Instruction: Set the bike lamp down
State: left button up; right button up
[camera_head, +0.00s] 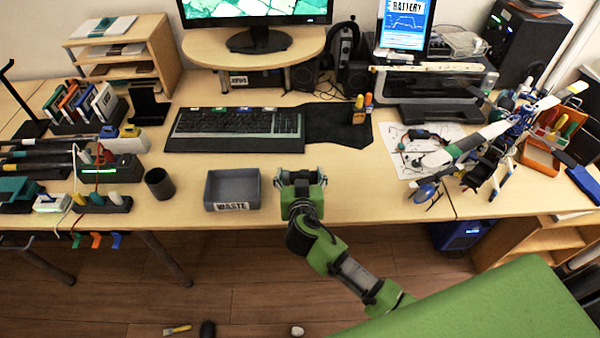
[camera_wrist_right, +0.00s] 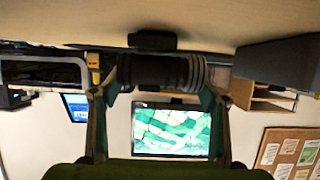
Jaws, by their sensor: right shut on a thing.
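My right gripper (camera_head: 301,176) is low over the front part of the desk, just right of the grey waste tray. In the right wrist view, which is upside down, its two fingers are shut on the bike lamp (camera_wrist_right: 158,71), a dark cylinder with grey rings at one end. The lamp lies crosswise between the fingers, close to the desk surface (camera_wrist_right: 200,18). A black part (camera_wrist_right: 152,41) shows between lamp and desk; I cannot tell whether it belongs to the lamp or touches the desk. In the head view the gripper mostly hides the lamp. My left gripper is not in view.
The waste tray (camera_head: 232,205) stands close to the left of the gripper, with a dark cup (camera_head: 159,184) farther left. A keyboard (camera_head: 235,131) and black mat (camera_head: 338,126) lie behind. A drone (camera_head: 490,150) stands at the right. Desk right of the gripper (camera_head: 365,195) is clear.

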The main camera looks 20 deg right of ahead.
jog(key=o, duration=1.2)
jog(key=shift+o, duration=0.2)
jog(key=b+v, duration=0.1)
jog(key=v, duration=1.1)
jog(key=shift+r, duration=0.1)
